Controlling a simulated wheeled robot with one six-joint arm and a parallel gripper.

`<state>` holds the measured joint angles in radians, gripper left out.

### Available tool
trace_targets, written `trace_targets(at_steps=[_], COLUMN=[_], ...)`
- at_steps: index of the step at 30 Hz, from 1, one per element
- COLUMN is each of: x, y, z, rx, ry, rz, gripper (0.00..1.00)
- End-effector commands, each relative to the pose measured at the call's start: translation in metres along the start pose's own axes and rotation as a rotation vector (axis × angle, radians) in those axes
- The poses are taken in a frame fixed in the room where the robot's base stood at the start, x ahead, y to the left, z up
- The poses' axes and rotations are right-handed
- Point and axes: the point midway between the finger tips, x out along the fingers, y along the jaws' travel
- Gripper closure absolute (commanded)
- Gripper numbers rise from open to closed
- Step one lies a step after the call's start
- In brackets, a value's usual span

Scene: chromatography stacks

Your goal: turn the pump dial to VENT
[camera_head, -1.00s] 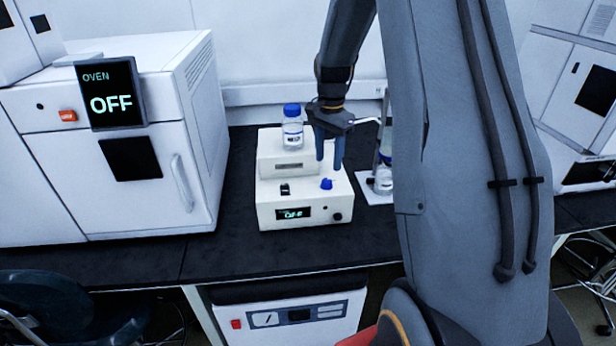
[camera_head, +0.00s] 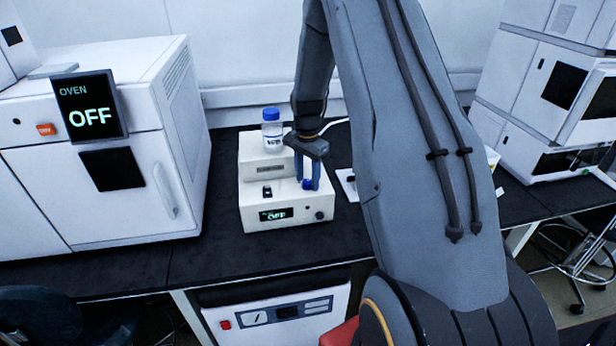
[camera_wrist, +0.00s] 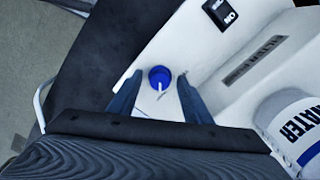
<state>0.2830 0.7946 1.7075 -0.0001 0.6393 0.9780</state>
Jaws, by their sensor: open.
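The pump (camera_head: 291,207) is a white box with a stepped top on the black bench, and its small front display (camera_head: 276,214) reads OFF. Its blue dial (camera_head: 308,184) is on the right of the lower top face. In the wrist view the two fingers (camera_wrist: 156,92) stand on either side of the dial, with a gap on both sides. I cannot tell whether the fingertips reach its height. No VENT label is readable.
A blue-capped bottle (camera_head: 271,130) stands on the pump's raised back, and its label reads WATER in the wrist view. A black rocker switch (camera_head: 267,191) is left of the dial. A white oven (camera_head: 120,150) reading OFF stands at left. Instrument stacks (camera_head: 560,90) stand at right.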

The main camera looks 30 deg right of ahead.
Motion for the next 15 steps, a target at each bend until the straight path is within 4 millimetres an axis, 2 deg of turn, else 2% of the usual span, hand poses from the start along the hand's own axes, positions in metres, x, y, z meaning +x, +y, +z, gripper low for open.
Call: trace_targets(at_steps=[3, 10, 15], x=[0.0000, -0.0001, -0.0001], y=[0.0000, 0.0001, 0.0001], z=[0.0001, 0.0001, 0.0000], rx=[0.000, 0.000, -0.006], ry=[0.000, 0.000, 0.000], rz=[0.000, 0.000, 0.000], gripper=[0.57, 0.96, 0.96])
